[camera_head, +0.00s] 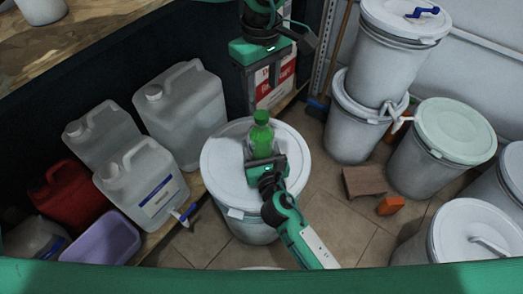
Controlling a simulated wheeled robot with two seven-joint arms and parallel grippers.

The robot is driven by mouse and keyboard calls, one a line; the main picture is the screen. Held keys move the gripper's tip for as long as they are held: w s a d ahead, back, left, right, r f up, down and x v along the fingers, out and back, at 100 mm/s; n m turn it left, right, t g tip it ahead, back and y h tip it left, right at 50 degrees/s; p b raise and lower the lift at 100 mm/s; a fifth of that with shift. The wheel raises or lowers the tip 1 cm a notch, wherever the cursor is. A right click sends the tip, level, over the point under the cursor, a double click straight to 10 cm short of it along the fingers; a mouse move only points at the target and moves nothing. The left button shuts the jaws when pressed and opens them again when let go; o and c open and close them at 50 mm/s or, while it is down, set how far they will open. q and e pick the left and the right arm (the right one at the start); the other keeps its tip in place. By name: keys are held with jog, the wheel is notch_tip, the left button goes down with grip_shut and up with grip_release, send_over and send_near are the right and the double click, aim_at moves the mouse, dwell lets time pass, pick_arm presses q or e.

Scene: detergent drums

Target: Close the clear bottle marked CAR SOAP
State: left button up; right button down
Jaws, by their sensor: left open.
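A small see-through bottle with green contents (263,141) stands upright on the white lid of a drum (222,165) in the middle. Its top is green; whether that is a seated cap is too small to tell. No marking on it is readable. My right gripper (262,150), on the arm from the lower right, is low at the bottle's near side. Its fingers are partly hidden, so its grip cannot be told. My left gripper (268,84) points down, open and empty, beyond the bottle and apart from it, in front of a red-and-white box.
Several clear jugs (185,112), a red can (70,197) and a purple tub (103,238) crowd the left. White drums (398,50) stand at the right. A brown block (364,181) and an orange object (390,205) lie on the tiled floor.

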aim_at(262, 114)
pick_arm(q)
jog(key=n, duration=0.7)
jog(key=shift+n, duration=0.3)
jog(key=n, duration=0.7)
jog(key=shift+n, duration=0.3)
jog(key=n, duration=0.4)
jog(key=shift+n, duration=0.3)
jog(key=n, duration=0.9)
jog(key=shift+n, duration=0.4)
jog(key=shift+f, duration=4.05)
